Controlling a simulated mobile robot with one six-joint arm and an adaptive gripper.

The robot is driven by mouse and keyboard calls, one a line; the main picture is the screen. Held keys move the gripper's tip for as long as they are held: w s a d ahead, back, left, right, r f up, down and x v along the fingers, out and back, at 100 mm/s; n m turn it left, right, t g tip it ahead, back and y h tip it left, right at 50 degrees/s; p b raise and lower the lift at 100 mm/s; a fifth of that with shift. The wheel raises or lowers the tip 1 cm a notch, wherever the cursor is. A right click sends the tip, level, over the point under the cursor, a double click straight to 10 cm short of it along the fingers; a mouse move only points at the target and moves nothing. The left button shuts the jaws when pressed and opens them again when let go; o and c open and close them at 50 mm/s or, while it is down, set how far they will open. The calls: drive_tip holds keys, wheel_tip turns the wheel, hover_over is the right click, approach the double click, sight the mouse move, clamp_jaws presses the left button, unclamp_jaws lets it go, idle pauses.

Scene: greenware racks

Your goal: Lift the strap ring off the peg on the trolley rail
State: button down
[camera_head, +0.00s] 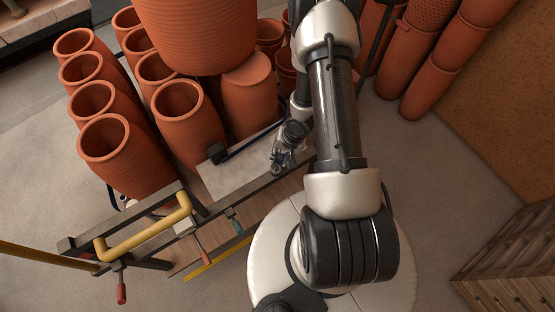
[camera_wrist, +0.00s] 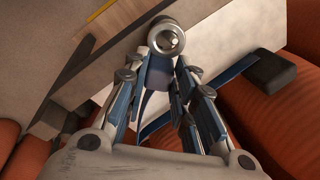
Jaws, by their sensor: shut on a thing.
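The strap ring (camera_wrist: 153,36) is a round metal piece at the top centre of the wrist view, seen nearly end-on around a bright round end that looks like the peg (camera_wrist: 174,42). A dark blue tab (camera_wrist: 158,74) hangs just below it, between the fingers of my gripper (camera_wrist: 168,72). My gripper is shut on this strap ring piece; the exact contact is partly hidden by the fingers. In the head view my gripper (camera_head: 282,160) is at the dark trolley rail (camera_head: 255,187). I cannot tell whether the ring is clear of the peg.
A blue strap (camera_wrist: 228,76) runs to a black block (camera_wrist: 270,71) on the pale trolley deck (camera_head: 230,182). Tall terracotta pots (camera_head: 187,115) crowd behind and left. A yellow handle (camera_head: 145,236) and small hanging tools (camera_head: 201,243) are on the left.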

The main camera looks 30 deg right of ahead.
sight(280, 159)
drive_tip(key=shift+s+a, duration=0.25)
idle(0.8)
drive_tip(key=shift+w+a+p+v, duration=0.15)
drive_tip(key=shift+p+v, duration=0.75)
drive_tip(key=shift+p, duration=0.15)
drive_tip(key=shift+w+a+p+v, duration=0.15)
drive_tip(key=shift+p+v, duration=0.75)
drive_tip(key=shift+p, duration=0.1)
drive_tip(key=shift+w+a+p+v, duration=0.1)
drive_tip(key=shift+a+p+v, duration=0.05)
drive_tip(key=shift+p+v, duration=0.8)
drive_tip(key=shift+w+r, duration=0.1)
